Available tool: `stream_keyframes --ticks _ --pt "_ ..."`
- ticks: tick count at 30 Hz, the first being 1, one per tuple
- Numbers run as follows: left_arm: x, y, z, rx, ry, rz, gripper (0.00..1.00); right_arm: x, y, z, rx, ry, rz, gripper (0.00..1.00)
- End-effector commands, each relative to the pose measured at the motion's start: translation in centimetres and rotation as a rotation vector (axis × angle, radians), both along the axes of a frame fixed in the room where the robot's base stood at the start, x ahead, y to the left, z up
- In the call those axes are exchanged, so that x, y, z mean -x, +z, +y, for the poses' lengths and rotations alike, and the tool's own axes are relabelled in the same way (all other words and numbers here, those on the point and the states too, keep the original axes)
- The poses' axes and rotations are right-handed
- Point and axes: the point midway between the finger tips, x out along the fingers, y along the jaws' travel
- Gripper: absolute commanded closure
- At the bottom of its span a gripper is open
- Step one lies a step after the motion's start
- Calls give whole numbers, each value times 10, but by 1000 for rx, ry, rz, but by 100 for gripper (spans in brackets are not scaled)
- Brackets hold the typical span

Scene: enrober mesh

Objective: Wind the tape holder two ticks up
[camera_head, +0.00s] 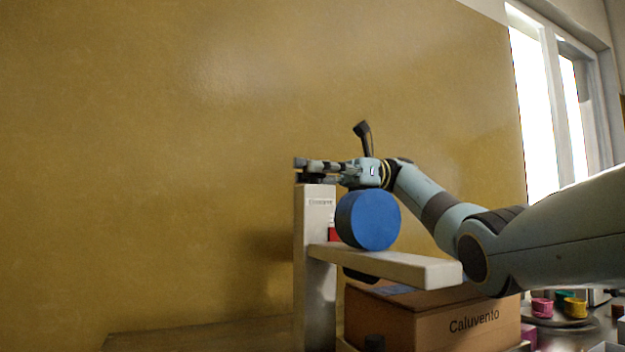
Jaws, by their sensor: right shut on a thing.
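The tape holder is a pale upright post (316,262) with a pale horizontal arm (395,266) reaching out to the right. A blue round roll (369,219) sits just above that arm, near the post. A dark knob (311,178) is on top of the post. My right gripper (303,168) comes in from the right at the post's top and is shut on the knob. Its fingers partly hide the knob. Tick marks are not readable on the post. My left gripper is not in view.
A brown cardboard box (430,318) marked "Caluvento" stands below the holder's arm. A pink cup (542,307) and a yellow cup (574,307) stand at the lower right. A plain yellow wall (150,150) is behind, with free room left of the post.

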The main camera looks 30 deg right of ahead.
Motion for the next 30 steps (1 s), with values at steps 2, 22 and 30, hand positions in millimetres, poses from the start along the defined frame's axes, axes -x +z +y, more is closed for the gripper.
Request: stream_keyframes --ticks 2,22,30 --pt "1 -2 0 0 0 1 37 0 0 -1 0 3 1 95" --pt "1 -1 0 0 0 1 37 0 1 0 0 8 0 37" --pt "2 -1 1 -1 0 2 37 0 5 0 0 9 -2 37"
